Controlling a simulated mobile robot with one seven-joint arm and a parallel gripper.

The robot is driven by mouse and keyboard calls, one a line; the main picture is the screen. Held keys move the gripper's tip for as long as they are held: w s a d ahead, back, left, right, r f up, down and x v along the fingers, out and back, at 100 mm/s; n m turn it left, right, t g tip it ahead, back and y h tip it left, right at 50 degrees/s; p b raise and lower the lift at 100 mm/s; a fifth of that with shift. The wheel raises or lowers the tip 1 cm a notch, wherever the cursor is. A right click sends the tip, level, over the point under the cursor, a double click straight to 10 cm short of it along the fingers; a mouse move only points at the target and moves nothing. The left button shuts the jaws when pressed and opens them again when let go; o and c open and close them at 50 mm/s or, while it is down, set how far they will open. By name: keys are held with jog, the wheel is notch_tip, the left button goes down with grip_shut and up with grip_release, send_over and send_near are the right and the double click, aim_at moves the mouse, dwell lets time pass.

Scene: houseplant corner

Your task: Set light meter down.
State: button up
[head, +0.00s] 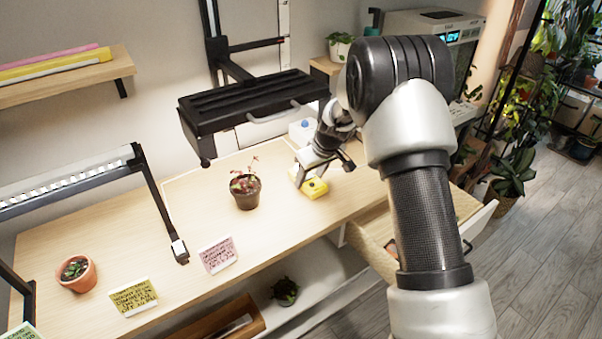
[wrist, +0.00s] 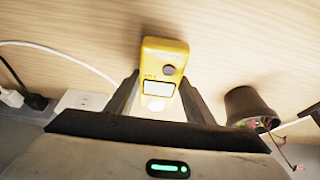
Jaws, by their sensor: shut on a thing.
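The light meter (wrist: 166,62) is a yellow handheld device with a small pale screen and a dark round knob. In the wrist view it sits between the two fingers of my gripper (wrist: 158,95). In the head view the yellow light meter (head: 314,188) is at the tip of my gripper (head: 318,172), low over the wooden table (head: 290,228), right of the dark potted plant. I cannot tell whether its underside touches the table. My gripper is shut on it.
A dark pot with a reddish plant (head: 246,192) stands close left of the meter. A black lamp fixture (head: 250,103) hangs above. An open drawer (head: 470,215) lies right.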

jog(key=w+a, duration=0.1)
jog(key=w, duration=0.1)
jog(key=w+a, duration=0.1)
jog(key=shift+w+a, duration=0.3)
jog(key=shift+w, duration=0.1)
jog(key=shift+s+d+f, duration=0.15)
jog(key=shift+s+f, duration=0.05)
jog(key=shift+f, duration=0.55)
jog(key=shift+f, duration=0.25)
jog(key=o, duration=1.2)
jog(key=shift+r, duration=0.1)
jog(key=shift+c, duration=0.2)
